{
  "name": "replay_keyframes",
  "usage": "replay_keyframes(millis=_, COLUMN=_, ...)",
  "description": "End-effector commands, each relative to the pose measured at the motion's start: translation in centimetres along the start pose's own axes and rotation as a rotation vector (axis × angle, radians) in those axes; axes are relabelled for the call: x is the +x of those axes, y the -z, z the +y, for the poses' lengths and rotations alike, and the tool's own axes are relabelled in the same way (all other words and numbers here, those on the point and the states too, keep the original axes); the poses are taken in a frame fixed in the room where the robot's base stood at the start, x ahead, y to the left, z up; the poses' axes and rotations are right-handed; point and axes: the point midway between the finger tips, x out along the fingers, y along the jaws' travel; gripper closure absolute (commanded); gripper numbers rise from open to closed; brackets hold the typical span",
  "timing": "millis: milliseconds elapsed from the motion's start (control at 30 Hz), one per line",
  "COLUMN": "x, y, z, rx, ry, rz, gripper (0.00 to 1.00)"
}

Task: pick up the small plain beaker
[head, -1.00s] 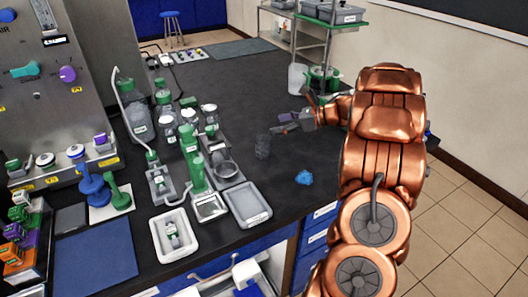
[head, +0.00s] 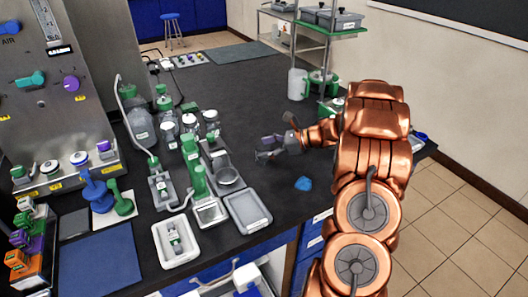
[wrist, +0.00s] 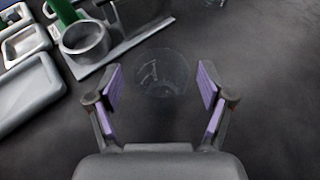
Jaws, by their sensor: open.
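The small plain beaker (wrist: 162,72) is clear glass with faint markings. In the wrist view it shows on the dark bench, centred between and slightly beyond my fingertips, with a gap on each side. My gripper (wrist: 160,84) is open, its purple-lined pads facing each other with nothing held. In the head view my gripper (head: 263,151) is low over the bench, left of my arm. There the beaker is hard to make out, as the gripper covers its place.
A grey stand with a round holder (wrist: 85,38) is close on the left in the wrist view. The bench behind is clear.

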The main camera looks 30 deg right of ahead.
Motion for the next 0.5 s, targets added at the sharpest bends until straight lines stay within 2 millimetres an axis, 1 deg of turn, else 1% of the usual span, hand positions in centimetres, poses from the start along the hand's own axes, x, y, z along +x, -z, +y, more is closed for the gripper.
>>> replay_keyframes(millis=100, x=0.75, y=-0.08, z=0.02, rx=-0.001, ry=-0.001, rz=0.000, gripper=0.20)
replay_keyframes(millis=367, x=0.91, y=0.04, z=-0.05, rx=-0.001, ry=0.002, rz=0.001, gripper=0.20)
replay_keyframes(millis=433, x=0.90, y=0.04, z=-0.05, rx=-0.001, ry=0.002, rz=0.001, gripper=0.25)
replay_keyframes(millis=500, x=0.89, y=0.04, z=-0.05, rx=-0.001, ry=0.002, rz=0.001, gripper=0.33)
